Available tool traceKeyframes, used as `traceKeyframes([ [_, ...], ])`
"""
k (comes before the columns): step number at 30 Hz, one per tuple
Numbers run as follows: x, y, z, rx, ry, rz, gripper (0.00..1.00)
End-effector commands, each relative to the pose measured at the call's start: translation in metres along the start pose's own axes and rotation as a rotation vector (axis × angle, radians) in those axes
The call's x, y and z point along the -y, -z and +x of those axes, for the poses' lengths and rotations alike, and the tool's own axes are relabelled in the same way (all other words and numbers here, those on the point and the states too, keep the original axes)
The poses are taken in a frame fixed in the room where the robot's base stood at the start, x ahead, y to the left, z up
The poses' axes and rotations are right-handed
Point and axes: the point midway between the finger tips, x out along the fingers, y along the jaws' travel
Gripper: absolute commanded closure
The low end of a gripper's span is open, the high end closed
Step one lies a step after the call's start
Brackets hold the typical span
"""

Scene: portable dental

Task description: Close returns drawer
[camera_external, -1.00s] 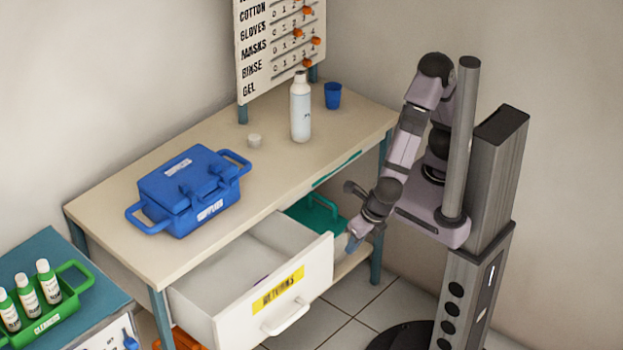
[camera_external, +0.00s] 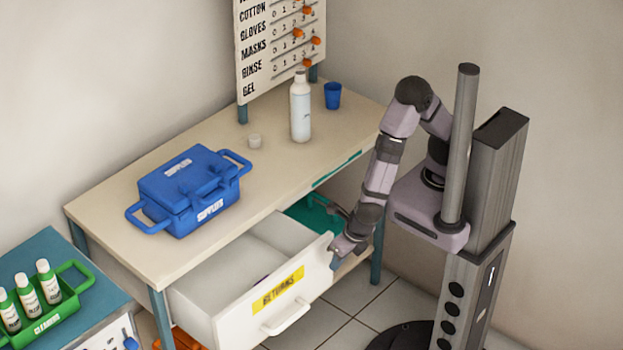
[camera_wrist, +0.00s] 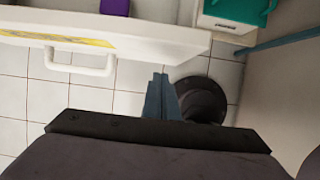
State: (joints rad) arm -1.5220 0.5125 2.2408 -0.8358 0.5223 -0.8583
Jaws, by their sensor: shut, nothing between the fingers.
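The white returns drawer (camera_external: 238,315), with a yellow RETURNS label (camera_external: 278,290) and a white handle (camera_external: 287,318), stands pulled out from under the beige table. It also shows in the wrist view (camera_wrist: 150,48), with its handle (camera_wrist: 80,66) at left. My gripper (camera_external: 335,262) is beside the right end of the drawer front in the external view. In the wrist view, my gripper's blue-grey fingers (camera_wrist: 161,92) are together and empty, just below the drawer front's edge and right of the handle. I cannot tell whether they touch it.
The table (camera_external: 130,235) bears a blue supplies case (camera_external: 190,190), a white bottle (camera_external: 300,108) and a blue cup (camera_external: 333,95). A purple thing (camera_wrist: 115,7) lies in the drawer. A teal container (camera_wrist: 240,12) is right of it. Tiled floor (camera_wrist: 30,100) in front is clear.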

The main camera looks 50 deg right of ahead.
Motion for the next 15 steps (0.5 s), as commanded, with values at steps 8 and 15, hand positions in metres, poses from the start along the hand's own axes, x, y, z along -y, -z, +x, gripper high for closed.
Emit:
traceKeyframes([
  [8,0.000,-0.021,0.007,-0.001,0.000,-0.001,1.00],
  [15,0.000,-0.024,0.008,-0.001,0.000,-0.002,1.00],
])
